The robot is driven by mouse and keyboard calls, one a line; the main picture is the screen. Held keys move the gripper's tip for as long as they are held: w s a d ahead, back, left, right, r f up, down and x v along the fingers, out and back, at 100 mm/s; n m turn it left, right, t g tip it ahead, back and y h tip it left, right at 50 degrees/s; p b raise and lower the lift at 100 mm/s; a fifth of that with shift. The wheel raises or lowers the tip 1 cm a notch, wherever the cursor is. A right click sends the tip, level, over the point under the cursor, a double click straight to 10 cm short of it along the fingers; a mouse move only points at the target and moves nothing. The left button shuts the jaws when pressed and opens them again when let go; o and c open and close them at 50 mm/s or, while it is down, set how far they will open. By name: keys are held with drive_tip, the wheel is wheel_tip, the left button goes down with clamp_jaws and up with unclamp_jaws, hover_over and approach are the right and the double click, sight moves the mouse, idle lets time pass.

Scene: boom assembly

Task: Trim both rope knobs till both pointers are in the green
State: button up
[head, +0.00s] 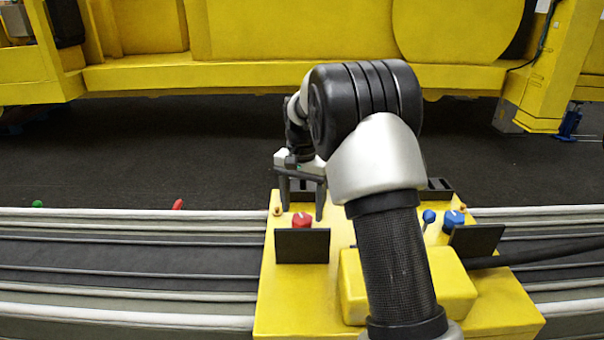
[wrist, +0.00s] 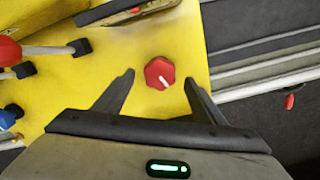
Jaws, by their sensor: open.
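A red knob (head: 302,220) sits on the yellow control box (head: 285,312). In the wrist view, the red knob (wrist: 160,72) has a white line pointing down and slightly right. My gripper (head: 302,212) is open above the red knob. In the wrist view the knob lies between the fingertips of my gripper (wrist: 159,77), with a gap on each side. I cannot tell whether the fingertips reach down to its level. A blue knob (head: 454,218) is on the right of the box. No pointer or green zone of a gauge shows in either view.
Dark upright panels (head: 302,246) and (head: 477,240) stand in front of the knobs. A blue-topped lever (head: 429,216) is left of the blue knob. A red-topped lever (wrist: 8,50) shows in the wrist view. A black cable (head: 540,255) runs right. My arm hides the box's middle.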

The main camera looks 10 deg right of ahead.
sight(302, 218)
wheel_tip(302, 218, up, 15)
drive_tip(key=p, duration=0.1)
drive_tip(key=shift+r+p, duration=0.15)
drive_tip(key=shift+p, duration=0.2)
drive_tip(key=s+r+n+t+p, duration=0.3)
drive_tip(key=s+r, duration=0.8)
drive_tip(key=s, duration=0.4)
drive_tip(key=s+f+n+t+p, duration=0.1)
drive_tip(key=s+f+n, duration=0.1)
drive_tip(key=s, duration=0.7)
drive_tip(key=s+f+n+t+p, duration=0.1)
drive_tip(key=s+f+n, duration=0.1)
drive_tip(key=s, duration=0.6)
drive_tip(key=shift+s+t+p, duration=0.3)
drive_tip(key=shift+s+p, duration=0.05)
drive_tip(key=shift+p, duration=0.05)
drive_tip(key=shift+d+f, duration=0.1)
drive_tip(key=shift+d, duration=0.05)
